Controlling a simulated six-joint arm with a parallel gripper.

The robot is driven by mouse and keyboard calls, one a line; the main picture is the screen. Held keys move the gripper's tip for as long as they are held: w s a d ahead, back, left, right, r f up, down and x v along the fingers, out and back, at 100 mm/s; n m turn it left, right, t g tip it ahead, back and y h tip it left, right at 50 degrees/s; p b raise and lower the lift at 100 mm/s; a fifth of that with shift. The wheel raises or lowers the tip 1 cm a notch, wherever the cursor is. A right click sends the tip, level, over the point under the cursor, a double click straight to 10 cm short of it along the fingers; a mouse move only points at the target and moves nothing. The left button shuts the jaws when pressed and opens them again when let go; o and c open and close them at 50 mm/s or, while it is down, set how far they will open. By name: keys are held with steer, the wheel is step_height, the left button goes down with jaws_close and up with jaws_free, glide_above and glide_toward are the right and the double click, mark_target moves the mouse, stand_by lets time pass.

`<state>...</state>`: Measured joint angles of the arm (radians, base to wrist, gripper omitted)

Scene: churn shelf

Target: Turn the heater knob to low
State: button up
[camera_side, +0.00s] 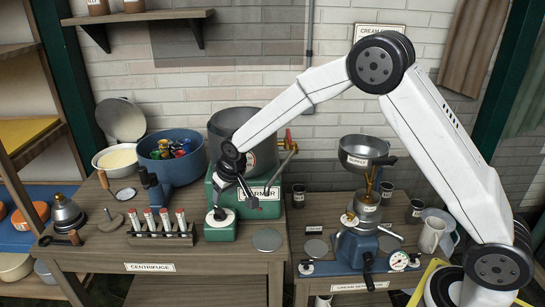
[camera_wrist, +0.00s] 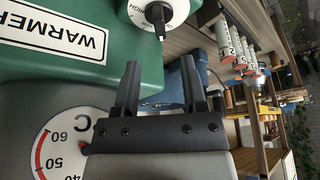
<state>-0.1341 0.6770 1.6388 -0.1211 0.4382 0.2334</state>
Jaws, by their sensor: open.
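The heater knob (camera_side: 220,214) is a dark knob on a round white dial, set on the small green box at the front of the green warmer (camera_side: 262,207). In the wrist view the knob (camera_wrist: 158,16) is at the top edge, with its white dial partly cut off and upside-down lettering beside it. My gripper (camera_side: 250,201) is open and empty in front of the warmer, above and to the right of the knob. In the wrist view my gripper (camera_wrist: 160,66) has its fingers apart, with the knob beyond the tips and not touched.
A grey pot (camera_side: 238,122) with a temperature gauge (camera_wrist: 62,146) sits on the warmer. A rack of tubes (camera_side: 160,233) stands left of the knob, with a blue microscope-like device (camera_side: 153,188) behind. A flat grey disc (camera_side: 267,239) lies to the right. A separator (camera_side: 357,240) stands farther right.

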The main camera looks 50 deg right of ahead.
mark_target(219, 209)
steer(key=shift+f, duration=0.15)
steer(key=shift+x, duration=3.8)
jaws_close()
